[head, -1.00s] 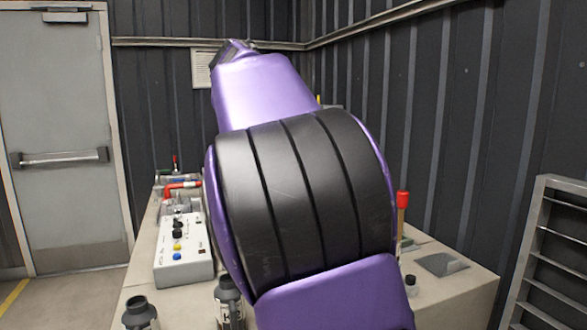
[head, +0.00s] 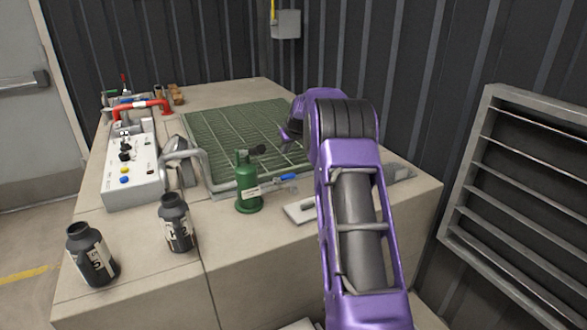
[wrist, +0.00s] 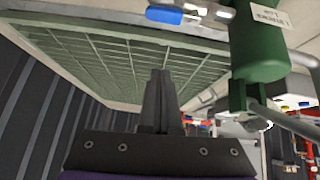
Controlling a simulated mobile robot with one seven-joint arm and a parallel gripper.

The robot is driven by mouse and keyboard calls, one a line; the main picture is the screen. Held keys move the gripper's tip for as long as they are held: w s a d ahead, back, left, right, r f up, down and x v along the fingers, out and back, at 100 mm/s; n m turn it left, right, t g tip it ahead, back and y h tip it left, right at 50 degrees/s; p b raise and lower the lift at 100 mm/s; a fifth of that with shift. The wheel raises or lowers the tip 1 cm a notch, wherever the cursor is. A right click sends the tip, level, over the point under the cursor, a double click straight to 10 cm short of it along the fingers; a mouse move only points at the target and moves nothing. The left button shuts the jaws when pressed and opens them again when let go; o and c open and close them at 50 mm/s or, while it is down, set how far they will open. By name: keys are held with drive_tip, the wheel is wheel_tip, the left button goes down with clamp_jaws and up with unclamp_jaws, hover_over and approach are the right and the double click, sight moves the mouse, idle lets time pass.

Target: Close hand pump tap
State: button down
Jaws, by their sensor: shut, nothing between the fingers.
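The green hand pump (head: 249,187) stands upright on the pale bench in front of the green grating. Its tap has a blue handle (head: 286,178) that sticks out to the pump's right. In the wrist view, the pump's green body (wrist: 260,45) is at upper right, and the blue tap handle (wrist: 165,15) is at the top edge on a metal fitting. My gripper (head: 288,133) is above the grating, behind and right of the pump, apart from the tap. In the wrist view, my gripper's fingers (wrist: 159,75) are together and empty.
The green grating (head: 235,140) lies behind the pump. A white control box (head: 132,170) and two black bottles (head: 176,222) (head: 92,254) stand left. A pale flat block (head: 299,212) lies right of the pump. A louvred metal frame (head: 520,190) stands right, by the dark wall.

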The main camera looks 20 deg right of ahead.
sight(284, 178)
drive_tip(key=shift+s+d+f+m, duration=0.2)
drive_tip(key=shift+d+f+m, duration=0.1)
drive_tip(key=shift+d+f, duration=0.45)
drive_tip(key=shift+a+f, duration=0.1)
drive_tip(key=shift+f, duration=0.1)
drive_tip(key=x, duration=0.9)
drive_tip(key=shift+w+a+f+p, duration=0.15)
drive_tip(key=shift+w+f+p, duration=0.05)
drive_tip(key=shift+f+p, duration=0.1)
drive_tip(key=shift+s, duration=1.95)
